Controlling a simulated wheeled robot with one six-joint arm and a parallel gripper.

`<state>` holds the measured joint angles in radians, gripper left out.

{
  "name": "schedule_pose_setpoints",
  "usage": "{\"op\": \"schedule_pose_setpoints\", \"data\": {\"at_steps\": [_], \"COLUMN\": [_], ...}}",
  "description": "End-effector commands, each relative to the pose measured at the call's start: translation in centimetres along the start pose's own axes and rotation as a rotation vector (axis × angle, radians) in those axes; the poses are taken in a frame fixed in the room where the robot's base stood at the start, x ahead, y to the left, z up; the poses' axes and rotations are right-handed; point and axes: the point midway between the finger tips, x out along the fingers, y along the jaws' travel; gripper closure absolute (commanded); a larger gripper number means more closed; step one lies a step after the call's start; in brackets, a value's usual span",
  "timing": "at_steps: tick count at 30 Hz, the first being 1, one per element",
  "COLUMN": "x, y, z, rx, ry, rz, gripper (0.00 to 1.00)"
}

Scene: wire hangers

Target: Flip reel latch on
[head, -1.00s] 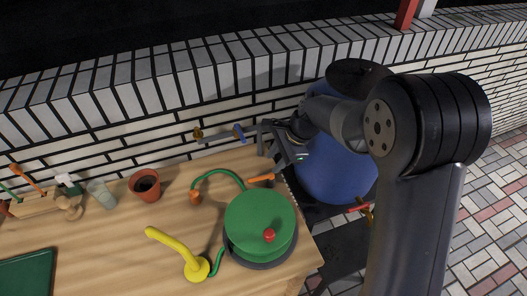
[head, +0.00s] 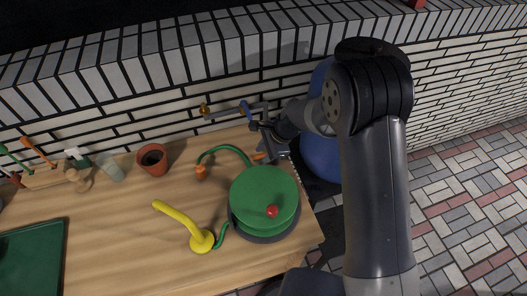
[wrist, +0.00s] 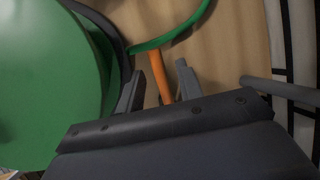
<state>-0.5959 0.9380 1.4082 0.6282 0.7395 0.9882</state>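The hose reel (head: 262,192) is a green drum with a red knob (head: 272,211) on top and a dark base, at the right end of the wooden table. An orange lever (head: 260,156), apparently the reel latch, sits just behind the drum. In the wrist view the orange lever (wrist: 159,76) lies between my two fingers, with the green drum (wrist: 50,90) to the left. My gripper (wrist: 158,82) is open, its fingers apart on either side of the lever, with gaps showing. In the head view my gripper (head: 270,150) is at the lever and hides part of it.
A green hose (head: 225,149) curves behind the reel. A yellow watering wand (head: 186,225) lies left of it. A wall tap (head: 205,110) and pipe are behind. A terracotta pot (head: 152,159) stands farther left. A blue barrel (head: 322,158) stands right of the table.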

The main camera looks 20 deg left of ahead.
Motion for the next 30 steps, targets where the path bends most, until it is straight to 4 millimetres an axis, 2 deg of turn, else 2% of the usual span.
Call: {"op": "schedule_pose_setpoints", "data": {"at_steps": [6,18,30], "x": [0.00,-0.03,-0.04], "y": [-0.02,-0.02,-0.03], "z": [0.01,0.01,0.01], "rx": [0.000,0.000,0.000], "ry": [0.000,0.000,0.000], "rz": [-0.001,-0.001,-0.001], "gripper": [0.67,1.00,1.00]}}
